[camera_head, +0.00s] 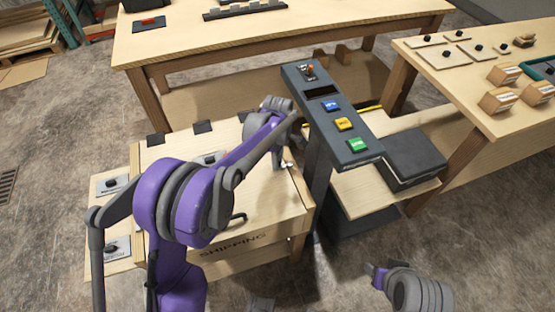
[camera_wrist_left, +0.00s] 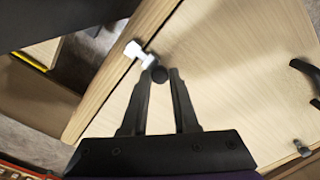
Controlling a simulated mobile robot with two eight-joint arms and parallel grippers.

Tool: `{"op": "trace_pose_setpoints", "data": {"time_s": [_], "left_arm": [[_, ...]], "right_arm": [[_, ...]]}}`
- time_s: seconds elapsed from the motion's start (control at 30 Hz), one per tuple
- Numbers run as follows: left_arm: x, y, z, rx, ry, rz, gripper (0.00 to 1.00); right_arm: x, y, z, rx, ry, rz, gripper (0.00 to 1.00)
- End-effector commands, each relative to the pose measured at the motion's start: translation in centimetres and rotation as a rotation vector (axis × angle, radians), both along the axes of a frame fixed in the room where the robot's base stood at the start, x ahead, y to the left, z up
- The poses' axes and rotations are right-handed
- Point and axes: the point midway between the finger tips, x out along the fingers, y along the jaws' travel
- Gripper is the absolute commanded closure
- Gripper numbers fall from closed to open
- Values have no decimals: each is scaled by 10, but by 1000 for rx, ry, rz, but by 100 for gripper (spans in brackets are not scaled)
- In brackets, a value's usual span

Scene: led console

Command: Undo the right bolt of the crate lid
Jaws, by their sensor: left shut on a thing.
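The wooden crate, marked SHIPPING (camera_head: 233,246), stands at the lower middle of the head view with its pale lid (camera_head: 262,205) lying flat on top. The right bolt, a light metal latch, shows at the lid's right edge in the head view (camera_head: 287,165) and in the left wrist view (camera_wrist_left: 138,52). It has a dark round knob (camera_wrist_left: 159,74). My left gripper (camera_wrist_left: 162,77) is shut on this knob, its fingers on either side. In the head view my left arm hides much of the lid. A dark lid handle (camera_head: 238,218) shows near the front.
A dark console (camera_head: 335,128) with blue, yellow and green buttons stands close to the right of the crate. A low shelf with a black box (camera_head: 409,158) lies beyond it. Worktables stand behind and at the right. Floor at the front right is clear apart from my right arm.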

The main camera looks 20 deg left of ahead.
Motion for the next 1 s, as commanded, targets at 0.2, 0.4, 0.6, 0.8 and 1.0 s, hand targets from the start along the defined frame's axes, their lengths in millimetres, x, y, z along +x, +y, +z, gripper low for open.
{"op": "trace_pose_setpoints", "data": {"time_s": [0.2,0.4,0.6,0.8,1.0], "left_arm": [[0,0,0,0,-1,0,100],[0,1,0,0,-1,0,100],[-13,21,0,1,0,3,100],[-17,26,0,4,2,1,100],[-17,26,0,4,2,1,54]], "right_arm": [[0,0,0,0,0,0,42],[0,0,0,0,0,0,42],[0,0,-3,0,1,0,42],[0,0,-3,0,1,0,42],[0,0,-3,0,1,0,42]]}}
